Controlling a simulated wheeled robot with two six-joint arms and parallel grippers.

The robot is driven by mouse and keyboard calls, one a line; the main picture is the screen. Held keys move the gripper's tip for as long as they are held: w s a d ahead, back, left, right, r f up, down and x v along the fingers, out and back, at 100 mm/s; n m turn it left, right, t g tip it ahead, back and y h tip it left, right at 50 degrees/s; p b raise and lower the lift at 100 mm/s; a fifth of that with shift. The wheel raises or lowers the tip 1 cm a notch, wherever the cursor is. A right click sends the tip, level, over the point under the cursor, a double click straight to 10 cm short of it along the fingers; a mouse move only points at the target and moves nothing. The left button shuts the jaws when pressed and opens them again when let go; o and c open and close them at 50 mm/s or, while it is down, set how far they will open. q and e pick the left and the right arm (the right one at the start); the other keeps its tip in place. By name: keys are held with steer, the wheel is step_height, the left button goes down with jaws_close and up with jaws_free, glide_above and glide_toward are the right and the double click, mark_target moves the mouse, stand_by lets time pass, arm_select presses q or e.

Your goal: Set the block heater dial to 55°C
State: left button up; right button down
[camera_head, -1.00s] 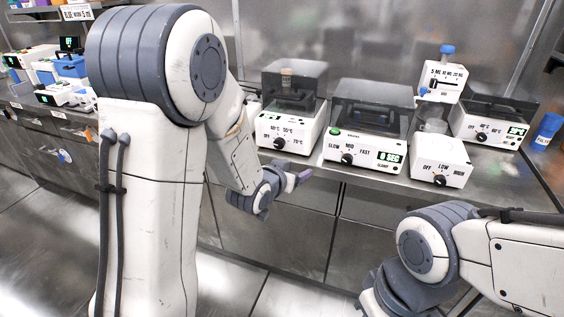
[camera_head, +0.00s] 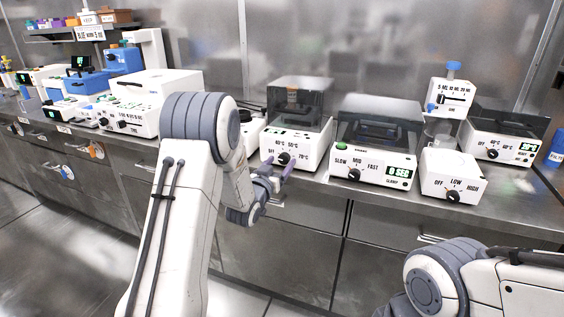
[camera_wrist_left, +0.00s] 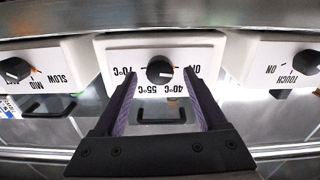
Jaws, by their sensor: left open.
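The block heater (camera_head: 313,149) is a white box with a smoky lid on the bench, its front marked OFF, 40°C, 55°C and 70°C. Its black dial (camera_head: 284,158) shows on the front, and in the left wrist view the dial (camera_wrist_left: 160,70) shows with the labels upside down. An orange mark shows at the dial's right side there, toward a label partly hidden by a finger. My left gripper (camera_wrist_left: 161,76) is open, its purple fingers on either side of the dial. I cannot tell whether they touch it. My right gripper is out of view.
A shaker (camera_head: 373,165) with a green display stands right of the heater. A stirrer-like box (camera_head: 452,180) marked OFF, LOW, HIGH stands further right. A larger white device (camera_head: 140,98) is at the left. The bench's front edge runs below them.

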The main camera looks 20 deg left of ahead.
arm_select(q)
steer(key=shift+w, duration=0.75)
jaws_close()
